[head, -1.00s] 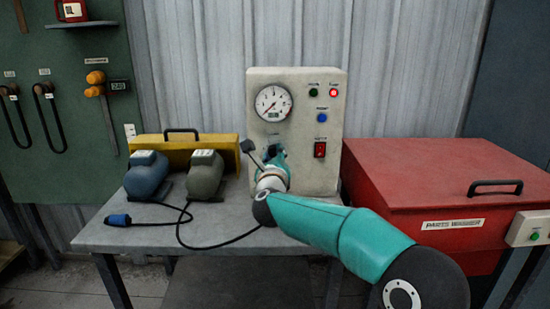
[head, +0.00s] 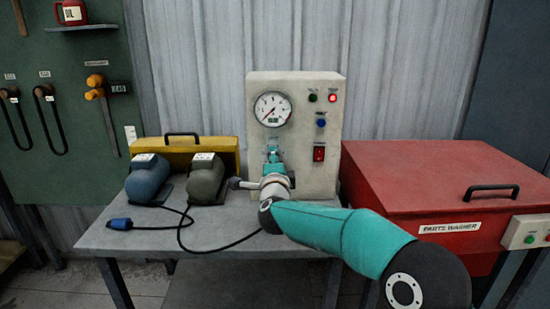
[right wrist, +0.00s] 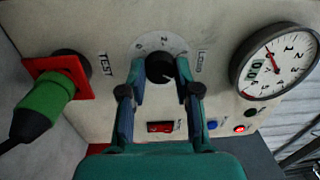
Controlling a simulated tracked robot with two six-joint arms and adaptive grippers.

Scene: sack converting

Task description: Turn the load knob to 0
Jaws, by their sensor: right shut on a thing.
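The black load knob (right wrist: 159,68) sits on the cream panel of the test box (head: 320,178), in front of a pale numbered dial (right wrist: 160,43) beside the word LOAD. Only some digits, such as 2, can be read, and the knob's exact setting cannot be told. My right gripper (right wrist: 160,72) has one finger on each side of the knob and is shut on it. In the head view my right gripper (head: 273,157) hides the knob, below the round gauge (head: 272,109). My left gripper is not in view.
A green plug (right wrist: 45,108) sits in a red socket (right wrist: 72,73) beside the knob. A red rocker switch (head: 319,152), a blue button (head: 321,122) and a lit red lamp (head: 332,98) are close by. Two motors (head: 206,178) stand left; a red parts washer (head: 430,180) stands right.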

